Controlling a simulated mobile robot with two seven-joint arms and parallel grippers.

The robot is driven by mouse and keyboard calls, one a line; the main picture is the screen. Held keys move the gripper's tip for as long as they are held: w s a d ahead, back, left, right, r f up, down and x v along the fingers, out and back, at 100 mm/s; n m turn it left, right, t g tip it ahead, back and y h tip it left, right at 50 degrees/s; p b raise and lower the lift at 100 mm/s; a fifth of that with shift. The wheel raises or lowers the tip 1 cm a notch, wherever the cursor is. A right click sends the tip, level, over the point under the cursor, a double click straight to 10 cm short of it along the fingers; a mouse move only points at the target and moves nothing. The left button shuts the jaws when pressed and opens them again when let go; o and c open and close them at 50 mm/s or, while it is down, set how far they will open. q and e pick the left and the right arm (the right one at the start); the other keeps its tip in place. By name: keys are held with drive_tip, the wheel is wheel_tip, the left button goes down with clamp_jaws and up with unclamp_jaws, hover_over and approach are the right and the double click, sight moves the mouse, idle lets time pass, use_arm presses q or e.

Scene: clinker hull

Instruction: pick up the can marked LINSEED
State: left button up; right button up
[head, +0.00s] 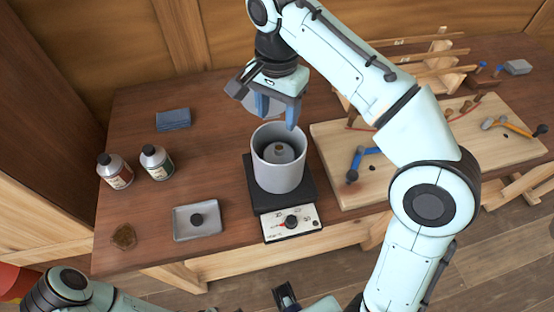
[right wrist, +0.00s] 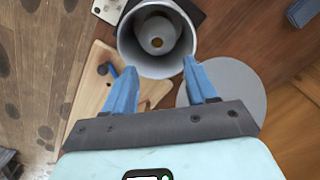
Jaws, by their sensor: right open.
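I cannot read LINSEED on anything. A bottle-like can with a red label (head: 116,172) and one with a green label (head: 156,162) stand at the table's left. A grey can with a brass-coloured cap (head: 278,152) stands inside a tall grey pot (head: 279,178); its side marking is hidden. In the right wrist view the capped can (right wrist: 158,34) shows inside the pot (right wrist: 128,45). My right gripper (head: 277,112) is open and empty, above the pot's far rim; its fingers (right wrist: 161,82) point toward the pot. A dark part at the bottom edge may be my left gripper (head: 287,296); its jaws are unclear.
The pot stands on a black hot plate with a dial (head: 291,222). A grey disc (right wrist: 232,92) lies beside the pot. A grey tray (head: 185,233), blue cloth (head: 173,119) and brown lump (head: 124,236) lie left. A board (head: 345,185) with tools lies right.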

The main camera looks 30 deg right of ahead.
sight(279, 146)
wheel_tip(279, 146, down, 3)
drive_tip(key=shift+f+b, duration=0.2)
drive_tip(key=shift+b, duration=0.25)
drive_tip(key=shift+f, duration=0.5)
drive_tip(key=f, duration=0.1)
drive_tip(key=f+b, duration=0.1)
drive_tip(key=f, duration=0.1)
drive_tip(key=f+b, duration=0.1)
drive_tip(key=shift+s+d+f, duration=0.15)
drive_tip(key=shift+s+f, duration=0.05)
drive_tip(key=shift+s, duration=0.1)
drive_tip(key=shift+f, duration=0.35)
drive_tip(key=shift+w, duration=0.1)
clamp_jaws()
